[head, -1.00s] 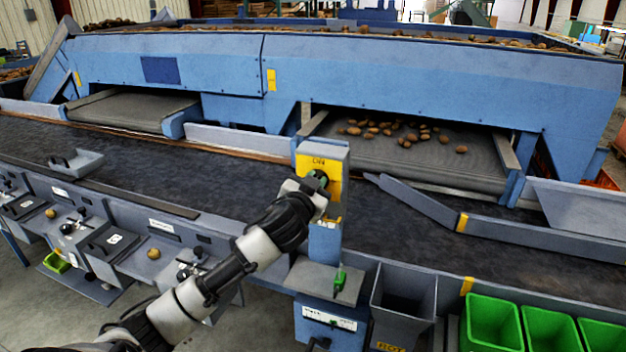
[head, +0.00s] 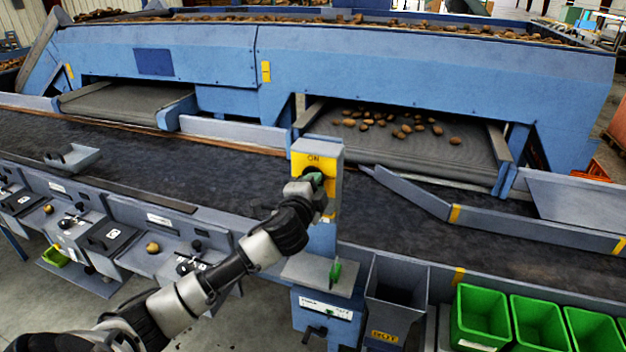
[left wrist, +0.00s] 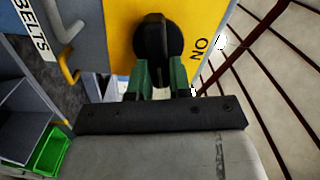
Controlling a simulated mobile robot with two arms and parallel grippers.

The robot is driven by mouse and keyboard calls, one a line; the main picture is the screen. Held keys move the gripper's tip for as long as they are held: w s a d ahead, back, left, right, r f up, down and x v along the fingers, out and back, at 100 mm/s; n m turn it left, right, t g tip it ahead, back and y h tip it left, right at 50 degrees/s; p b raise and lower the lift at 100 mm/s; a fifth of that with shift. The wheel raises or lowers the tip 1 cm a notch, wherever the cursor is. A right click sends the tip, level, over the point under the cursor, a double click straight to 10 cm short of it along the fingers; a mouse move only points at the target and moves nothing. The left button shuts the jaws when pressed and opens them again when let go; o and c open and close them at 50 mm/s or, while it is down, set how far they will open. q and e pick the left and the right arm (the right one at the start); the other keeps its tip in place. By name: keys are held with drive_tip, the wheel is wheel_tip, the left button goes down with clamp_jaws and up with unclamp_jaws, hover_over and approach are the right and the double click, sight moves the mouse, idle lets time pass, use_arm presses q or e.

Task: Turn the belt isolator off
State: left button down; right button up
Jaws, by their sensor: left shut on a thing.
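The belt isolator is a grey box with a yellow face plate (head: 325,163) on a blue post beside the belt; the word ON is at the plate's top. In the left wrist view the yellow plate (left wrist: 195,22) carries a round black knob (left wrist: 153,36), with ON to its right and the word BELTS on a label at the left. My left gripper (head: 316,181) reaches the plate from the lower left. Its green fingertips (left wrist: 157,78) are shut on the knob's grip, which runs roughly up and down in that view. The fingers partly hide the knob. My right gripper is not in view.
A grey bin (head: 397,290) and green crates (head: 483,318) stand to the right. The dark belt (head: 230,180) runs behind. A yellow hook (left wrist: 68,65) is close to the plate.

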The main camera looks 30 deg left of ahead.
use_arm(q)
drive_tip(key=shift+f+m+p, duration=0.2)
drive_tip(key=shift+m+p, duration=0.15)
drive_tip(key=shift+m, duration=1.15)
drive_tip(key=shift+f, duration=0.1)
drive_tip(key=c, duration=1)
unclamp_jaws()
drive_tip(key=shift+d, duration=0.1)
drive_tip(key=shift+c, duration=0.2)
drive_tip(key=b+v, duration=0.3)
drive_tip(key=v, duration=0.8)
drive_tip(key=shift+b, duration=0.3)
drive_tip(key=shift+w, duration=0.1)
